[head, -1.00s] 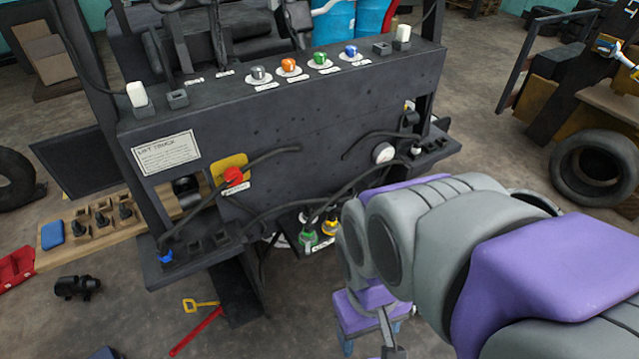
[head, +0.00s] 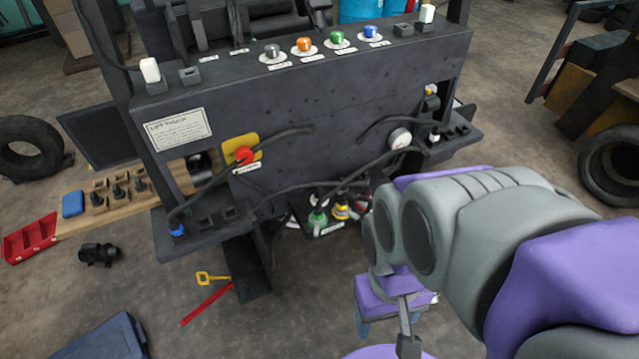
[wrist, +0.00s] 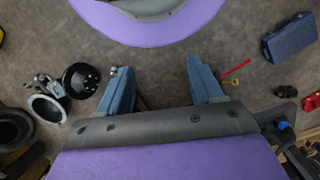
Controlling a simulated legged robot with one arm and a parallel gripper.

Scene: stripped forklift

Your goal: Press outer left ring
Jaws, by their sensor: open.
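The panel (head: 290,110) has a row of knobs on its top face, each standing in a pale ring. The leftmost pale ring (head: 272,58) surrounds a grey knob (head: 272,50). To its right are an orange knob (head: 304,44), a green knob (head: 337,38) and a blue knob (head: 370,31), also ringed. My gripper (wrist: 158,85) is open and empty in the wrist view, its two blue fingers apart above the floor. In the head view it hangs low in front of the panel, below and right of the rings, touching none of them. My arm partly hides it there.
White switches (head: 150,70) stand at the panel's top ends. A blue case (head: 105,338), a red bar (head: 207,303) and a tyre (head: 30,150) lie on the floor.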

